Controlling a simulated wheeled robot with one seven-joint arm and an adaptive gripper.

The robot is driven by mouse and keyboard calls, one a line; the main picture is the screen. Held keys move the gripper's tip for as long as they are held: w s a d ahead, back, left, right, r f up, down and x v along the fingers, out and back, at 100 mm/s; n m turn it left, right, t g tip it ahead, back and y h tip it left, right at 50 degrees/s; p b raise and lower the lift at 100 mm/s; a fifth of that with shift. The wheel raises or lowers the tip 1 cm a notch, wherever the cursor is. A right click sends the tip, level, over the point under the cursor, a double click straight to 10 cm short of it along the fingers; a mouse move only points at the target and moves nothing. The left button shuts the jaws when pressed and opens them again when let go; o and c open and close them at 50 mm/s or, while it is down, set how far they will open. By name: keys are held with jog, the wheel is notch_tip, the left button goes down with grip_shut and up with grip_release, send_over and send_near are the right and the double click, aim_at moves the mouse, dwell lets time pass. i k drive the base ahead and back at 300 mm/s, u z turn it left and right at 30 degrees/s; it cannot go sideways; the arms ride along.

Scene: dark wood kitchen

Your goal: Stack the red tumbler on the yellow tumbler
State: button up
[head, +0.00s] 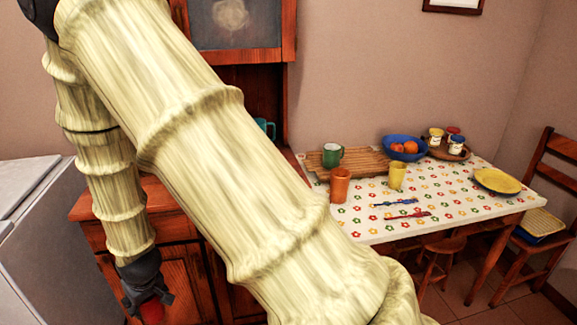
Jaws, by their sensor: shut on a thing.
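My gripper (150,297) is low at the left of the head view, in front of the wooden cabinet. It is shut on the red tumbler (152,311), of which only a small part shows below the dark fingers. The yellow tumbler (397,175) stands upright on the flowered tablecloth, far to the right of my gripper. Nothing is seen on top of it.
An orange tumbler (340,185) and a green mug (332,154) stand left of the yellow tumbler. Blue and red cutlery lies in front. Behind are a wooden board (365,162), a blue fruit bowl (404,148) and jars. A yellow plate (497,181) sits right.

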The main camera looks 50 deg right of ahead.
aim_at(398, 171)
jog(key=u, duration=1.25)
jog(key=k, duration=1.5)
jog(key=z, duration=1.85)
